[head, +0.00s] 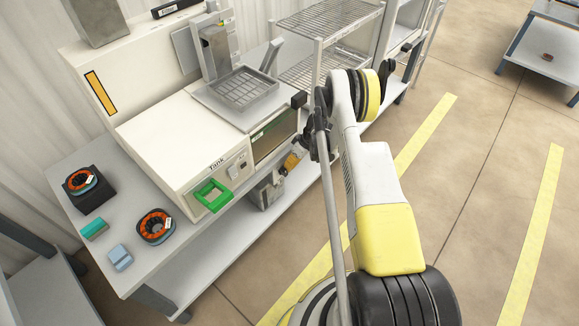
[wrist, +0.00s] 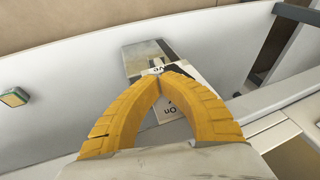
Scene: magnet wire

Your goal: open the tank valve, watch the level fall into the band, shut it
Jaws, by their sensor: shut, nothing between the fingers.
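The white tank (head: 185,150), labelled "Tank", stands on the bench in the head view, with a green handle (head: 212,196) and a small switch panel (head: 237,168) on its front. An upright yellow bar in a dark frame (head: 100,92) is on the back panel; I cannot tell whether it shows the level. My gripper (head: 285,170) is low beside the bench front, near a grey box (head: 266,192). In the wrist view my yellow fingers (wrist: 160,82) are shut and empty. They partly cover a small plate marked "On" (wrist: 170,110); contact cannot be told.
Two orange wire coils (head: 155,226) (head: 82,181), a teal block (head: 95,228) and a blue block (head: 120,257) are on the bench's left part. A wire rack (head: 325,20) stands behind.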

